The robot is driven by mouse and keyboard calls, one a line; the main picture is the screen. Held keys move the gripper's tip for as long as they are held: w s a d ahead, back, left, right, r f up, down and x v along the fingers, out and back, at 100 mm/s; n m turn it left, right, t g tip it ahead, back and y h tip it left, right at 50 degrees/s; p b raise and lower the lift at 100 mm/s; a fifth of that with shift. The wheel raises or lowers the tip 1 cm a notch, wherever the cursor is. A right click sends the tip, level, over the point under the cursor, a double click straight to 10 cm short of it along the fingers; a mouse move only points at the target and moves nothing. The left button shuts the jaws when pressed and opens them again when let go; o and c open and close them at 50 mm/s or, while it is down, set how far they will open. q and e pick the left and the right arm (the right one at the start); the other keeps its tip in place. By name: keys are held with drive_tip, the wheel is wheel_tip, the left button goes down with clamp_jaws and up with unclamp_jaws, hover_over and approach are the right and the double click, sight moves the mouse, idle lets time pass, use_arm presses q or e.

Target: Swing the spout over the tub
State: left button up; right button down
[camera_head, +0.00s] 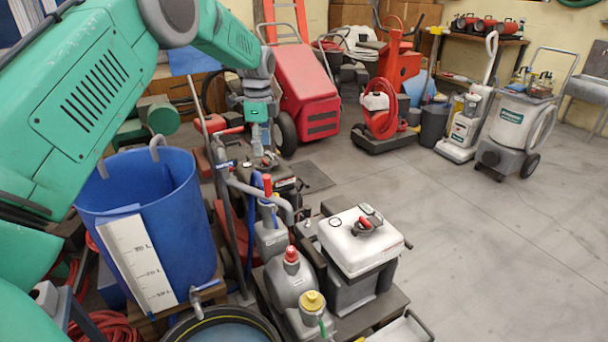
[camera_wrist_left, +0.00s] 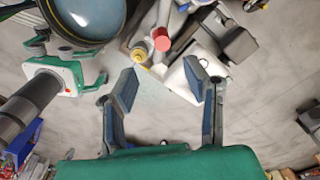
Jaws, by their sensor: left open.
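A round tub with a black rim (camera_head: 222,310) stands at the bottom edge, partly cut off. A round blue-grey thing with a dark rim (camera_wrist_left: 85,20) shows top left in the left wrist view; I cannot tell whether it is the tub. My left gripper (camera_head: 262,150) points down beyond the pipe. In the left wrist view its fingers (camera_wrist_left: 160,86) are apart and nothing is between them.
A blue barrel (camera_head: 180,205) with a white scale stands left of the pipe. Grey jugs (camera_head: 290,280) with red and yellow caps and a white-topped box (camera_head: 345,245) crowd the right side. A red cart (camera_head: 300,95) stands behind. The floor at right is open.

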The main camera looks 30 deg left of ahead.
sight(267, 182)
use_arm(q)
drive_tip(key=shift+w+d+r, duration=0.1)
drive_tip(key=shift+w+r, duration=0.05)
drive_tip(key=shift+w, duration=0.15)
wheel_tip(267, 182, down, 13)
drive_tip(key=shift+f+b, duration=0.1)
drive_tip(key=shift+b, duration=0.45)
clamp_jaws()
